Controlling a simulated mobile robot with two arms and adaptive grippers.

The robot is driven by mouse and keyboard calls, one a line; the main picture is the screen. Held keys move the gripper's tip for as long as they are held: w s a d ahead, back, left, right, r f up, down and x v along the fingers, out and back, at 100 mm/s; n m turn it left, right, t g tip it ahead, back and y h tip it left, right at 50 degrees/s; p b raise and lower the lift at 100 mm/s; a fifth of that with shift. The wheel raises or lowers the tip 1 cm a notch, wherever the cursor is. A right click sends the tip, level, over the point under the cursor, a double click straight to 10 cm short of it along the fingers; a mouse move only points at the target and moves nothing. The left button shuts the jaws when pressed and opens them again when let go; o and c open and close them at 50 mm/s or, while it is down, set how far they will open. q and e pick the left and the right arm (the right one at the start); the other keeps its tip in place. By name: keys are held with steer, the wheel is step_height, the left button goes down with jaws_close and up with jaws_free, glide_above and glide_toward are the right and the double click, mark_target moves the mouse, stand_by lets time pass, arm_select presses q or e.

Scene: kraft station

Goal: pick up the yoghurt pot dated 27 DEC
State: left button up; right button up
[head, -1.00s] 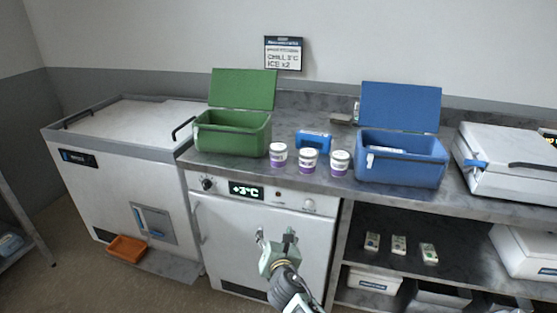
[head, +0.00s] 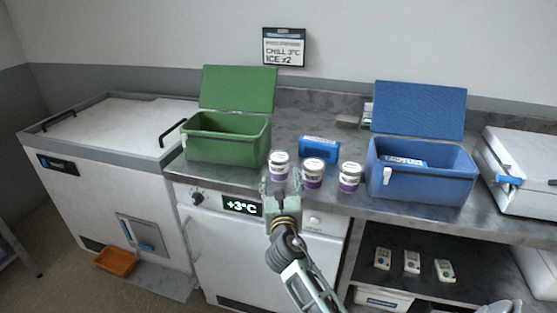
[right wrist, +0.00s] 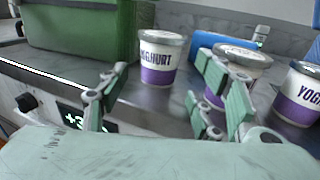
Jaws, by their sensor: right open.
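Three white-and-purple yoghurt pots with pale lids stand upright in a row at the counter's front: a left pot (head: 279,160), a middle pot (head: 313,173) and a right pot (head: 349,177). No date is readable on any of them. My right gripper (head: 281,184) is open and empty, at the counter's front edge just before the left pot. In the right wrist view its fingers (right wrist: 163,85) are spread, with the left pot (right wrist: 161,62) beyond and between them. The right finger partly hides the middle pot (right wrist: 233,65). The right pot (right wrist: 298,95) is at the right edge. My left gripper is not in view.
An open green box (head: 228,143) stands left of the pots and an open blue box (head: 421,176) right. A blue pack (head: 319,149) lies behind the pots. The fridge (head: 238,258) with its +3°C display is below the counter (head: 190,178).

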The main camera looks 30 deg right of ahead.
mark_target(280, 172)
steer(key=shift+w+d, duration=0.25)
steer(key=shift+w, duration=0.25)
steer(key=shift+x, duration=1.1)
steer(key=x, duration=0.5)
steer(key=shift+r, duration=0.3)
steer(key=shift+d, duration=0.1)
steer(key=shift+c, duration=0.2)
steer(key=c, duration=0.9)
